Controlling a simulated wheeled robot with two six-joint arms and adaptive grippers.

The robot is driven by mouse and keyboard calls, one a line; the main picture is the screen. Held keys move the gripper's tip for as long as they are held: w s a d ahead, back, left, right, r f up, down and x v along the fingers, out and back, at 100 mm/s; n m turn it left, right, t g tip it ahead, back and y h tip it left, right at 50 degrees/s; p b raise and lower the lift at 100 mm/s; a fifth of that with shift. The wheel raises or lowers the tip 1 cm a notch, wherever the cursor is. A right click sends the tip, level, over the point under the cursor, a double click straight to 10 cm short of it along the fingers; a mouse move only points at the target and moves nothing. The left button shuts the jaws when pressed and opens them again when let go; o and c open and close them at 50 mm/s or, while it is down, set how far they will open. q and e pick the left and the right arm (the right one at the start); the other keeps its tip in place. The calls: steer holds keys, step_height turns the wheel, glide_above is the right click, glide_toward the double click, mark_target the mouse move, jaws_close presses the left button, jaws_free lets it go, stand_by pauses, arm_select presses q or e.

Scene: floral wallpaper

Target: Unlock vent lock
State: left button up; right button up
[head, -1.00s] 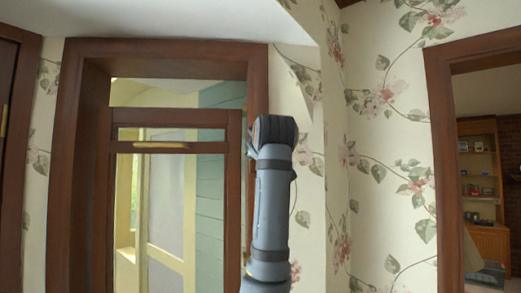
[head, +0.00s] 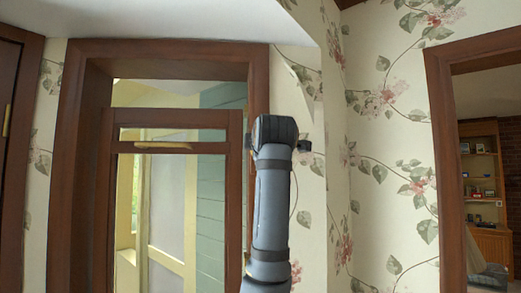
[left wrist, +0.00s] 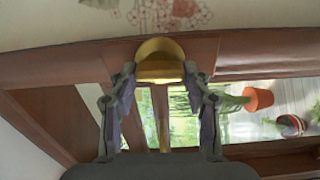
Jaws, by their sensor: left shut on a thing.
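In the left wrist view, a brass lock piece (left wrist: 158,62) with a rounded, dome-like top sits at a reddish-brown wooden frame. My left gripper (left wrist: 159,72) has one finger on each side of it and is shut on it. A narrow brass-coloured strip (left wrist: 161,118) runs below the dome, between the fingers. In the head view, a grey arm link of mine (head: 270,205) rises in front of the frame's right side. No gripper fingers can be made out there, and my right gripper is not in view.
A brown-framed door or window (head: 236,200) with a brass bar (head: 163,146) on its upper rail stands ahead. Floral wallpaper (head: 385,140) covers the wall to the right. An opening at far right shows a bookshelf (head: 480,175). An orange pot (left wrist: 258,98) shows beyond the glass.

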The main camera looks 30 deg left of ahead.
arm_select(q)
steer(key=shift+n, duration=0.6)
steer(key=shift+f, duration=0.1)
steer(key=o, duration=1.2)
steer(key=shift+c, duration=0.2)
steer(key=v, duration=1.2)
steer(key=shift+a, duration=0.15)
